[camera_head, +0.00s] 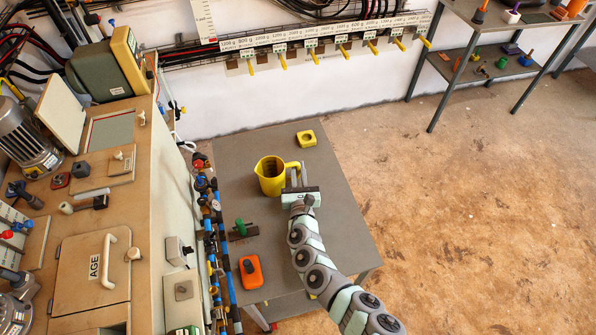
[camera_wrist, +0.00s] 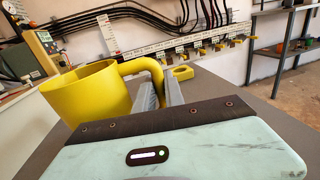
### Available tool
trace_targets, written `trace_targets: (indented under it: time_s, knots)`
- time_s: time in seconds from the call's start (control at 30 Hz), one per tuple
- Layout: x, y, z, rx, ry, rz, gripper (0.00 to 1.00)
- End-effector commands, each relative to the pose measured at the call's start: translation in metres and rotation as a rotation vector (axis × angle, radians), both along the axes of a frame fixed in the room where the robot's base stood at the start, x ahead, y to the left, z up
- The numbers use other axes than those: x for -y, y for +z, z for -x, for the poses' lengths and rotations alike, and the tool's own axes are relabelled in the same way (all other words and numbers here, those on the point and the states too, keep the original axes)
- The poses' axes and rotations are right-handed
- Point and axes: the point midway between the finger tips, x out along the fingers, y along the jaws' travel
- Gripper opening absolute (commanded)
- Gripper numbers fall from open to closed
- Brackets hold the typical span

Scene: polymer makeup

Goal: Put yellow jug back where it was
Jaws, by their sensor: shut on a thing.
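The yellow jug (camera_head: 269,177) stands upright at the middle of the grey table, with its handle towards the right. It also shows large at the left of the wrist view (camera_wrist: 92,95). My gripper (camera_head: 297,172) is at the right side of the jug, shut on its handle. In the wrist view the fingers (camera_wrist: 162,92) close around the handle, and the inner contact is partly hidden. The jug appears to rest on the table or just above it; I cannot tell which.
The grey table (camera_head: 330,187) also holds a yellow square block (camera_head: 306,138) behind the jug, a green-handled item (camera_head: 242,229) and an orange item (camera_head: 251,272). The beige machine (camera_head: 160,170) with pipes stands at the left. The table's right side is clear.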

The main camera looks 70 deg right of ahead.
Motion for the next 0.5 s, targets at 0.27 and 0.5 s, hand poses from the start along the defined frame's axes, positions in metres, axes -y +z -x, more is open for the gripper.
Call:
trace_targets:
  time_s: [0.27, 0.5]
  knots:
    - [0.0001, -0.0021, -0.0004, 0.0, 0.001, 0.001, 0.0]
    - [0.0003, -0.0021, -0.0001, 0.001, 0.0, 0.0, 0.28]
